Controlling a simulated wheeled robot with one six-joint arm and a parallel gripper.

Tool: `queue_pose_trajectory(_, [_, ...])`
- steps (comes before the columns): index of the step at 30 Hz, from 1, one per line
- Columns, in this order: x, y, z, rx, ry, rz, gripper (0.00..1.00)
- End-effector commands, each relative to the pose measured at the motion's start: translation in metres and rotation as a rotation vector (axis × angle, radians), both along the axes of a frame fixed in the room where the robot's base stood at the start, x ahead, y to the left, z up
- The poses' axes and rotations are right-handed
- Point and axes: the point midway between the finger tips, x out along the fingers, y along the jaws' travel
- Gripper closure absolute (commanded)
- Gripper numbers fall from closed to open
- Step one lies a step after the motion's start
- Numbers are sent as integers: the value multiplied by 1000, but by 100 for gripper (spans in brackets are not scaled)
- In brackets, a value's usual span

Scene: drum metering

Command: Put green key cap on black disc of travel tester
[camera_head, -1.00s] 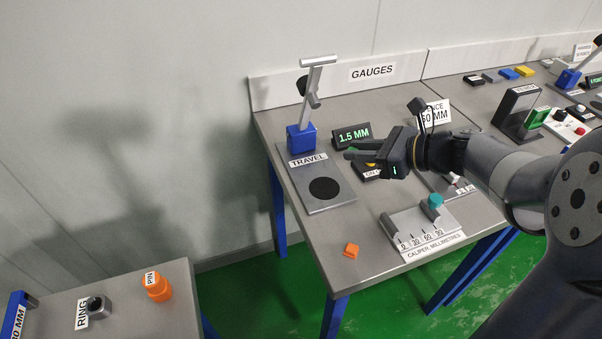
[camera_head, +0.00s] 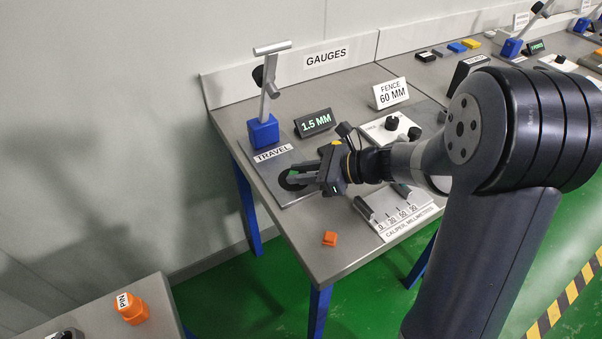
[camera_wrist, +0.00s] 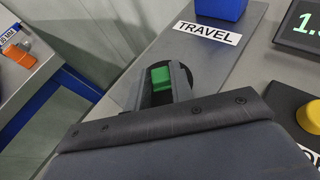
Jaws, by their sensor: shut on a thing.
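The green key cap (camera_wrist: 161,78) is between the fingers of my gripper (camera_wrist: 166,82) in the wrist view. The black disc (camera_wrist: 186,68) of the travel tester shows around and behind the cap and fingers. In the head view my gripper (camera_head: 296,178) is over the disc (camera_head: 291,182), which it partly covers. The cap cannot be made out there, and I cannot tell whether it touches the disc. The travel tester (camera_head: 264,132) has a blue block and a grey post on a grey plate; its TRAVEL label also shows in the wrist view (camera_wrist: 207,33).
A 1.5 MM display (camera_head: 315,122) stands right of the tester. A caliper scale (camera_head: 402,216) lies right of my gripper. An orange cap (camera_head: 330,239) sits near the bench's front edge. A yellow knob (camera_wrist: 310,116) is at right in the wrist view.

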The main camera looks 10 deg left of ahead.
Motion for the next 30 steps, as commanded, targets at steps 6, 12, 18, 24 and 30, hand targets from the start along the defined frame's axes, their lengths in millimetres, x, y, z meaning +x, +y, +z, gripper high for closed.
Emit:
queue_pose_trajectory(6, [0,0,0,1,-2,0,99])
queue_pose_trajectory(12, [0,0,-3,1,-1,-1,73])
queue_pose_trajectory(18, [0,0,-3,1,-1,0,57])
queue_pose_trajectory(24, [0,0,-3,1,-1,0,56])
queue_pose_trajectory(30, [0,-7,4,2,-2,-4,56])
